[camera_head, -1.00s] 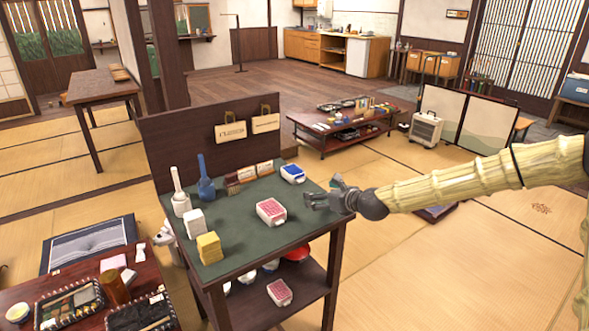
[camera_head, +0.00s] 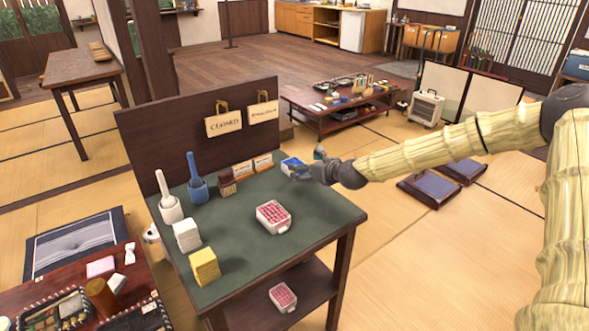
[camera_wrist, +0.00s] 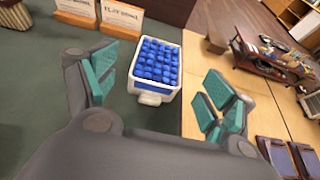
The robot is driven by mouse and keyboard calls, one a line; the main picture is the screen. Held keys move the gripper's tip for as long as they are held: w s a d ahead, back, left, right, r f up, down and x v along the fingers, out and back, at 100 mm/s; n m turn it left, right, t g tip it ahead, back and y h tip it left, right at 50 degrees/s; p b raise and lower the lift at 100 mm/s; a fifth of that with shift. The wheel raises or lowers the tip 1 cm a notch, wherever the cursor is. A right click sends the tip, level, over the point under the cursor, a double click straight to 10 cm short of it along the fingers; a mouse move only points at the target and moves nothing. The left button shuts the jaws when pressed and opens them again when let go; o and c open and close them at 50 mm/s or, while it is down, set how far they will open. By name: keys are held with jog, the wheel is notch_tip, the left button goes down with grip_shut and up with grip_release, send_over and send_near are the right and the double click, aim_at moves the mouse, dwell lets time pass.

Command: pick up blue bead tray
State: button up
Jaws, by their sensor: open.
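The blue bead tray (camera_wrist: 157,66) is a small white box filled with blue beads, with a white tab at its near end. In the wrist view it lies between and beyond the open fingers of my gripper (camera_wrist: 160,92), closer to the left finger. In the head view the tray (camera_head: 291,163) sits at the back right of the green-topped table, partly hidden by my gripper (camera_head: 311,165). My gripper is open and empty. I cannot tell whether a finger touches the tray.
A similar tray with red beads (camera_head: 273,217) stands mid-table on the green top (camera_head: 240,244). White cards (camera_head: 263,162), a brush (camera_head: 227,182), a blue holder (camera_head: 196,181), a white holder (camera_head: 169,203), a white block (camera_head: 187,235) and a yellow block (camera_head: 204,266) line the back and left. A dark panel (camera_head: 180,136) rises behind.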

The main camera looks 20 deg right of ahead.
jog(key=shift+x, duration=0.85)
jog(key=shift+p+x, duration=0.3)
jog(key=shift+x, duration=1.8)
jog(key=c, duration=1.2)
